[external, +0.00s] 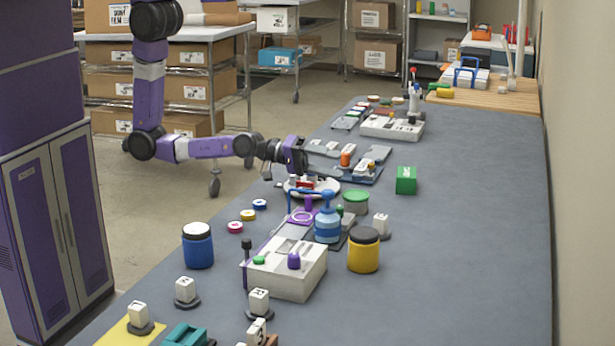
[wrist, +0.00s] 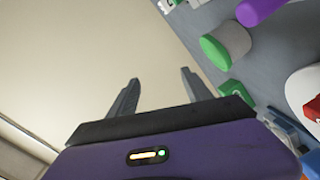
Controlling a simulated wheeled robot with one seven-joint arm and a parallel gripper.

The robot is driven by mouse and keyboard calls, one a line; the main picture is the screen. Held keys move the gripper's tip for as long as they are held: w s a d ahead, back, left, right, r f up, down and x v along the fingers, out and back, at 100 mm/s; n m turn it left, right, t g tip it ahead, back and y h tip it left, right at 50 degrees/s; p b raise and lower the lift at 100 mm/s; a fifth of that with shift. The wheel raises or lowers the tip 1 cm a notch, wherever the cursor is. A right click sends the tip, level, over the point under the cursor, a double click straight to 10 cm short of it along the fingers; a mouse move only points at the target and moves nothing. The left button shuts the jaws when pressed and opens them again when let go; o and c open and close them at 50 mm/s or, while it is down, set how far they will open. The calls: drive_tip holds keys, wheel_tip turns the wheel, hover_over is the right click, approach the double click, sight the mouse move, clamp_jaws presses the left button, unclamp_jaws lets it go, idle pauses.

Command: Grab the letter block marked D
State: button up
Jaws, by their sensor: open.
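Several small white blocks with dark marks stand on dark round bases on the grey table. They show in the external view at the front left (external: 138,314), left (external: 186,290), front centre (external: 259,300) and right of centre (external: 381,223). Their letters are too small to read, so I cannot tell which is D. A green block (external: 406,180) with a pale mark stands farther back on the right. My gripper (external: 303,168) is above the table's left side, near a white dish with a red thing. In the wrist view my gripper (wrist: 160,76) is open, with nothing between its fingers.
A blue jar (external: 198,247), a yellow jar (external: 363,252), a blue bottle (external: 327,222) and a white box (external: 287,270) crowd the near table. A green-lidded jar (external: 356,201) stands by the dish. The table's right side is mostly clear.

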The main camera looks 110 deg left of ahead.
sight(386, 221)
drive_tip(key=w+d+f+n+g+h, duration=0.1)
drive_tip(key=w+d+n+g+h, duration=0.3)
drive_tip(key=w+n, duration=0.95)
drive_tip(key=d+f+n, duration=0.2)
drive_tip(key=f, duration=0.1)
drive_tip(key=s+d+f+n, duration=0.1)
drive_tip(key=f+n, duration=0.1)
drive_tip(key=shift+g, duration=0.4)
drive_tip(key=shift+s+d+f+n, duration=0.15)
drive_tip(key=shift+s+n, duration=0.05)
drive_tip(key=shift+n, duration=0.55)
drive_tip(key=shift+x, duration=1.1)
drive_tip(key=shift+a+f+x, duration=0.1)
drive_tip(key=shift+f+x, duration=0.1)
drive_tip(key=shift+x, duration=1.2)
drive_tip(key=shift+a+f+x, duration=0.15)
drive_tip(key=shift+x, duration=1.25)
drive_tip(key=shift+s, duration=0.1)
clamp_jaws()
